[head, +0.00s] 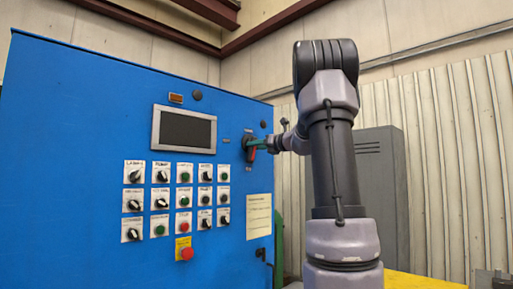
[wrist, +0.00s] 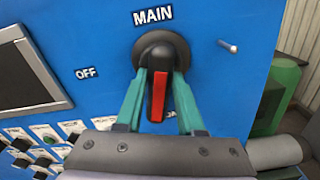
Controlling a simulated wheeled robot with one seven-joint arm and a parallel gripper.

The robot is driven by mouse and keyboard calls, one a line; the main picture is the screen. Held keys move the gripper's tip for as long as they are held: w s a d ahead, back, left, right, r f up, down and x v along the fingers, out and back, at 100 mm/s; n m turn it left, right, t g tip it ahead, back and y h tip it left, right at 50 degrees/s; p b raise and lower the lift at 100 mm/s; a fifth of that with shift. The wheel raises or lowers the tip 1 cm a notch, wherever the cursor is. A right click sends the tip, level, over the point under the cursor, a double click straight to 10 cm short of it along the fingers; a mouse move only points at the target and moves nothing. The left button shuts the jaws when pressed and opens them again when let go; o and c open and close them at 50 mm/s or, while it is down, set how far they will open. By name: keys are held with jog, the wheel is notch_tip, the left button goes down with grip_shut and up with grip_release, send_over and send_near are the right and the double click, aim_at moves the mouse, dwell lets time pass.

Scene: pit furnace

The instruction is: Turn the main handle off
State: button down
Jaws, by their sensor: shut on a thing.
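The main handle is a red lever (wrist: 158,97) on a round dark grey knob (wrist: 161,52), below the "MAIN" label (wrist: 152,15) on the blue cabinet. In the wrist view the lever points down. The "OFF" label (wrist: 86,73) is to the left of the knob. My gripper (wrist: 160,90) has its green fingers on both sides of the handle and is shut on it. In the head view, my gripper (head: 257,143) reaches the handle (head: 249,151) at the right part of the panel. The label below the lever is mostly hidden by my fingers.
A dark screen (head: 186,129) is left of the handle, with rows of knobs and buttons under it and a red button (head: 187,254) low down. A bolt (wrist: 228,46) sticks out right of the knob. A green cylinder (wrist: 277,92) stands beside the cabinet.

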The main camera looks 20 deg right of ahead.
jog(key=shift+s+a+r+m, duration=0.1)
jog(key=shift+a+r+m, duration=0.1)
jog(key=shift+m, duration=2.25)
jog(key=shift+s+a+r+m, duration=0.1)
jog(key=shift+r+m, duration=0.15)
jog(key=shift+m, duration=2.15)
jog(key=shift+a+r+m, duration=0.1)
jog(key=shift+r+m, duration=0.1)
jog(key=shift+m, duration=2.25)
jog(key=c, duration=0.5)
grip_release()
jog(key=v, duration=1)
jog(key=shift+s+d, duration=0.15)
jog(key=shift+s, duration=0.25)
